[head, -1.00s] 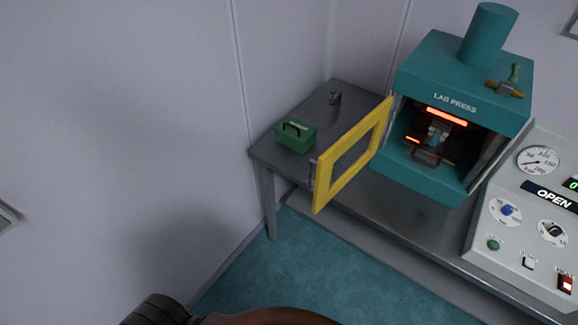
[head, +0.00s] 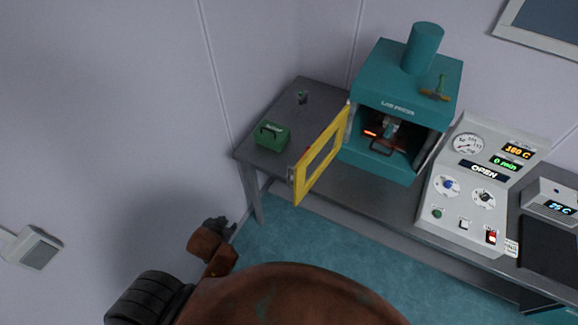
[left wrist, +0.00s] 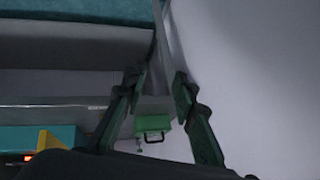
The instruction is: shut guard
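The guard (head: 299,186) is a yellow-framed door on the left side of the teal lab press (head: 385,160). It stands swung open, leaving the glowing press chamber (head: 385,133) exposed. A small handle (head: 291,175) shows at its free end. In the left wrist view part of the yellow guard (left wrist: 44,140) shows at the lower left. My left gripper (head: 222,225) is low, left of the bench and apart from the guard. Its fingers (left wrist: 160,82) are spread with nothing between them in the left wrist view. My right gripper is not in view.
A green box (head: 272,135) sits on the grey bench (head: 322,100) left of the guard; it also shows in the left wrist view (left wrist: 152,126). A control panel (head: 470,190) reading OPEN stands right of the press. The floor (head: 300,236) before the bench is clear.

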